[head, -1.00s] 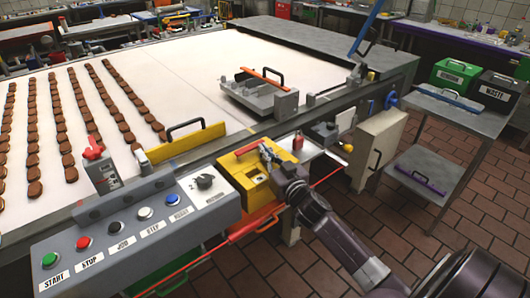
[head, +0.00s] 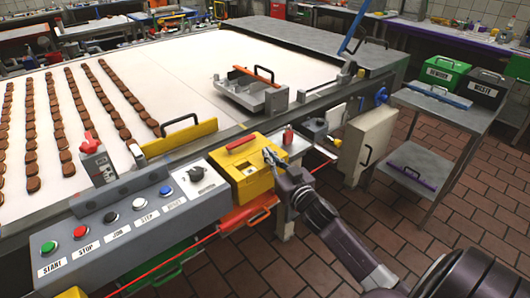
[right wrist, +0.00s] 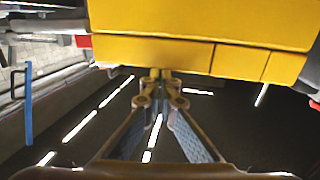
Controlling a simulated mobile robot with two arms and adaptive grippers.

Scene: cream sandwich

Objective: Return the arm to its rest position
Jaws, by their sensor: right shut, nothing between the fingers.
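My right arm (head: 335,235) comes in from the lower right in the head view. Its gripper (head: 270,156) is shut and empty at the right edge of the yellow box (head: 252,185), which has a red handle on top. In the right wrist view the two fingers meet at their tips (right wrist: 161,76), just below the yellow box (right wrist: 200,22) in the picture. I cannot tell whether the fingertips touch the box. My left gripper is not in view.
A grey control panel (head: 130,228) with several buttons is left of the yellow box. Behind it is a white conveyor (head: 190,85) with rows of brown biscuits. A grey side table (head: 445,108) with bins stands at right. Tiled floor (head: 450,225) is open at lower right.

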